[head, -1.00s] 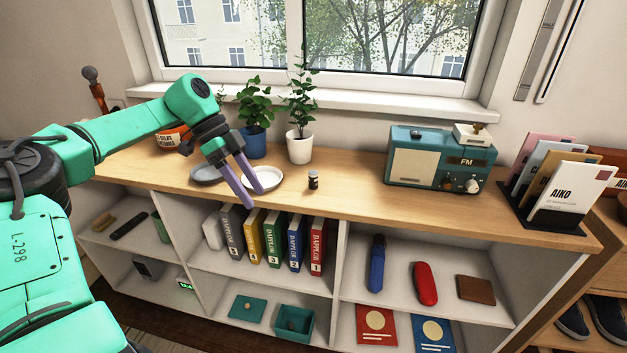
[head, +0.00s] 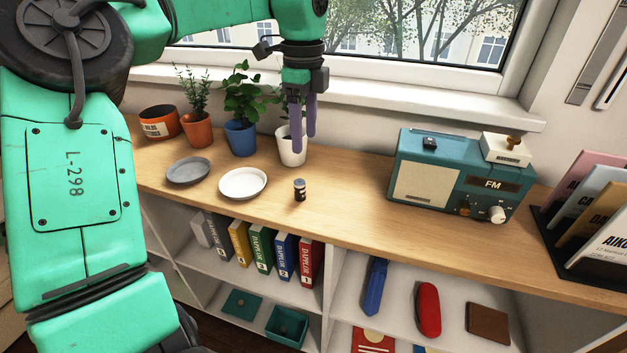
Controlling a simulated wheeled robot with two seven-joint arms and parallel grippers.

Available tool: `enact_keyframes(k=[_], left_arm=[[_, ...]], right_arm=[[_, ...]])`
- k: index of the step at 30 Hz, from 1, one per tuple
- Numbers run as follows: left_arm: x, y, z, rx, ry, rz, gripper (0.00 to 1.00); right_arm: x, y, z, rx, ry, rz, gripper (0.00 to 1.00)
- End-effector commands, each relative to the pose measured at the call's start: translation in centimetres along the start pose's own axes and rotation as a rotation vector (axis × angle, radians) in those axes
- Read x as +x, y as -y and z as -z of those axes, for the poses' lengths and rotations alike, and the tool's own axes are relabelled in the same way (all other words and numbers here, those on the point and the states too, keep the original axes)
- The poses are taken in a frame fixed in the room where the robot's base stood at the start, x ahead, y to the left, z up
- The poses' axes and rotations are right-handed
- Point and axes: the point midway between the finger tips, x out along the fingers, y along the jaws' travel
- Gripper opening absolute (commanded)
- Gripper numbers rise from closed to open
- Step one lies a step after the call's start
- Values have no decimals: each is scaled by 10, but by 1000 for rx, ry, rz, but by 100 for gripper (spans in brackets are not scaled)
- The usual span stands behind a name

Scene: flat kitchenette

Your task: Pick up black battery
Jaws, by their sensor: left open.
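A small black cylinder with a pale label band, which looks like the black battery (head: 300,190), stands upright on the wooden counter (head: 350,215), right of the white plate. My left gripper (head: 304,143) points down above and beyond the battery, in front of the white plant pot in the picture. Its two purple fingers are apart with nothing between them. The fingertips are clear of the battery. My right gripper is not in view.
A white plate (head: 243,183) and a grey plate (head: 188,170) lie left of the battery. Potted plants, including a blue pot (head: 241,138) and a white pot (head: 291,150), stand behind. A teal radio (head: 455,175) stands right. Counter between battery and radio is clear.

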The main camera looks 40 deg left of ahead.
Motion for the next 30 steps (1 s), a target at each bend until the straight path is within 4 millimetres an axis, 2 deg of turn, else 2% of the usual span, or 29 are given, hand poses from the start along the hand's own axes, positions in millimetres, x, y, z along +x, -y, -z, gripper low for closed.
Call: enact_keyframes(k=[6, 14, 18, 21, 26, 28, 30], left_arm=[[58, -1, 0, 1, -4, -6, 67], [95, -2, -3, 0, -5, -5, 67], [123, -2, -7, 0, -3, -5, 67], [132, -1, -7, 0, -3, -1, 67], [133, -1, -7, 0, -3, 0, 67], [133, -1, -7, -1, -3, 0, 48], [133, -1, -7, -1, -3, 0, 21]], right_arm=[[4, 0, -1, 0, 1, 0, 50], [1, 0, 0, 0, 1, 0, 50], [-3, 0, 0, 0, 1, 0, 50], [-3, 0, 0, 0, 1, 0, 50], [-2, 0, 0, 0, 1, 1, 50], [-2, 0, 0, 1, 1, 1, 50], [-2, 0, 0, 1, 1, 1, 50]])
